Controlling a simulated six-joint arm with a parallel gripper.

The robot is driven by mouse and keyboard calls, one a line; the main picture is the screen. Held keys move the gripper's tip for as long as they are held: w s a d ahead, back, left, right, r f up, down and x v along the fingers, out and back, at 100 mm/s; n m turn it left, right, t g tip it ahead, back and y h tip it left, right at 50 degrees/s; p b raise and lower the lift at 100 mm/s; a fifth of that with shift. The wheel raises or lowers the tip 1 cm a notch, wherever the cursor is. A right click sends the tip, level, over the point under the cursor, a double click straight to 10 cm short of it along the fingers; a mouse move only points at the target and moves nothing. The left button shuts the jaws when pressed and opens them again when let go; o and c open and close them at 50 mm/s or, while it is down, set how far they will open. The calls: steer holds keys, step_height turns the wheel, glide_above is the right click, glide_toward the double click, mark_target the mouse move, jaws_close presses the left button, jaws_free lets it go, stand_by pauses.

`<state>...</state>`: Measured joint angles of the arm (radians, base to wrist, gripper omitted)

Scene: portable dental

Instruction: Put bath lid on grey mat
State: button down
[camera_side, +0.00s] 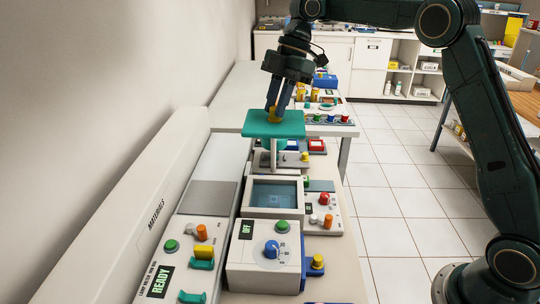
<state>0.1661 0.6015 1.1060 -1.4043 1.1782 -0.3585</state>
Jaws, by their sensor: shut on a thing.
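The bath lid (258,128) is a flat teal plate with a yellow knob on top. My gripper (273,108) points down and is shut on the knob, holding the lid level in the air. The bath (243,230) is below and nearer the camera, a white box with a blue dial and an OFF display. Its basin (275,195) is uncovered and shows a blue-grey inside. A flat grey panel (208,197), which looks like the grey mat, lies left of the basin and is bare. The fingertips are partly hidden around the knob.
A white unit marked READY (158,281) with teal and orange parts stands at the front left. A long MATERIALS rail (150,215) runs along the left wall. A light post stands under the lid. Devices with coloured knobs (324,198) line the right side.

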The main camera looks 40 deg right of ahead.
steer(key=shift+a, duration=0.15)
steer(key=shift+w+a+f+m, duration=0.25)
steer(key=shift+w+a+m, duration=0.15)
steer(key=shift+a, duration=0.1)
steer(key=w+a+f+m+t+h, duration=0.4)
steer(key=w+a+f+m, duration=0.7)
steer(key=f+m, duration=0.3)
steer(key=shift+w+a+m, duration=0.15)
steer(key=shift+a+m, duration=0.4)
steer(key=shift+m, duration=1.05)
steer(key=shift+f, duration=0.2)
steer(key=shift+f, duration=3.25)
steer(key=shift+f, duration=0.1)
